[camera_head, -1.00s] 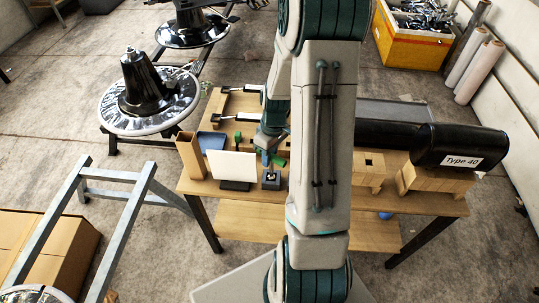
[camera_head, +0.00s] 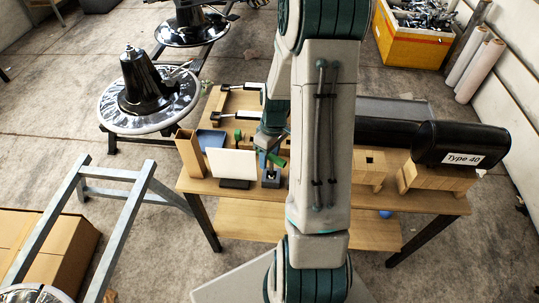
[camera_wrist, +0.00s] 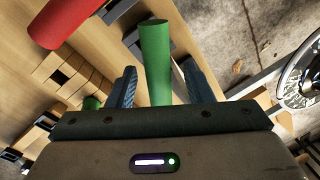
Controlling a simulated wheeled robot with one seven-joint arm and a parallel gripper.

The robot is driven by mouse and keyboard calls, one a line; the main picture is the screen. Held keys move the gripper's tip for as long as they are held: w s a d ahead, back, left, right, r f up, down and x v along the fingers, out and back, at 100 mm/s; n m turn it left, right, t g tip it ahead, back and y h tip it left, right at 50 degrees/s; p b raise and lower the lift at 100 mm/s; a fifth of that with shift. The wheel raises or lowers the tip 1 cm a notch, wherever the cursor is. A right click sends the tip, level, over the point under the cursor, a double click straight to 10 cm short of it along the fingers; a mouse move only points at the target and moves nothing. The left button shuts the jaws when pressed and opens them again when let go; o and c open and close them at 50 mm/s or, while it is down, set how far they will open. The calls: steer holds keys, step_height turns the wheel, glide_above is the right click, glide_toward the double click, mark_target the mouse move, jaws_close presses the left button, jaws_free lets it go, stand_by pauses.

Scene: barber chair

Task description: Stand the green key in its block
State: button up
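The green key (camera_head: 277,158) shows in the camera_head view as a tilted green bar at my gripper, just above the small dark block (camera_head: 270,179). In the wrist view the key (camera_wrist: 156,60) is a green cylinder between my gripper's (camera_wrist: 160,84) two blue fingers, its round end toward the top. It appears held; the exact contact is hidden behind the gripper's edge. The block stands at the table's front with a pale top, and nothing visible stands in it. My arm hides part of the table to the right.
A white panel (camera_head: 232,163) on a dark foot stands just left of the block, beside a tall wooden box (camera_head: 189,155) and a blue tray (camera_head: 211,140). A red cylinder (camera_wrist: 65,22) shows in the wrist view. A black roll (camera_head: 460,147) lies on wooden supports at right.

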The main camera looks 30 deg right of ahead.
step_height(320, 180, up, 14)
steer(key=d, duration=0.1)
steer(key=shift+w+d+f, duration=0.15)
steer(key=shift+w+d, duration=0.25)
steer(key=shift+w, duration=0.05)
steer(key=shift+a, duration=0.1)
steer(key=s+a+r+m+t, duration=0.2)
steer(key=s+a+r, duration=0.2)
steer(key=s+a, duration=0.2)
steer(key=s+a+r+m+t+h, duration=0.1)
steer(key=s+a+r+m, duration=0.2)
steer(key=s+a, duration=0.4)
steer(key=shift+s+a+r+t, duration=0.15)
steer(key=shift+s+r+t, duration=0.25)
steer(key=shift+s, duration=0.1)
stand_by(1.2)
